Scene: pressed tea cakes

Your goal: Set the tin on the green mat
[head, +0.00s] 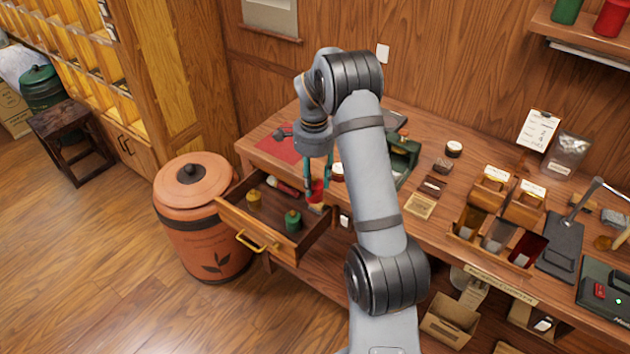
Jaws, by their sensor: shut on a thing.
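My gripper (317,183) points down over the right part of the open wooden drawer (232,223). Its teal fingers are shut on a small red tin (316,190), which is partly hidden by the fingers. I cannot tell whether the tin touches the drawer. A yellow tin (254,198) and a green tin (293,221) stand in the drawer, apart from the gripper. A strip of green surface (403,179), perhaps the green mat, shows on the desk just right of my arm; my arm hides much of that area.
A red mat (281,145) lies on the desk behind the drawer. A green device (405,150) stands right of my arm. A wooden compartment box (474,222) stands further right. A large clay-coloured bin (190,222) is left of the drawer.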

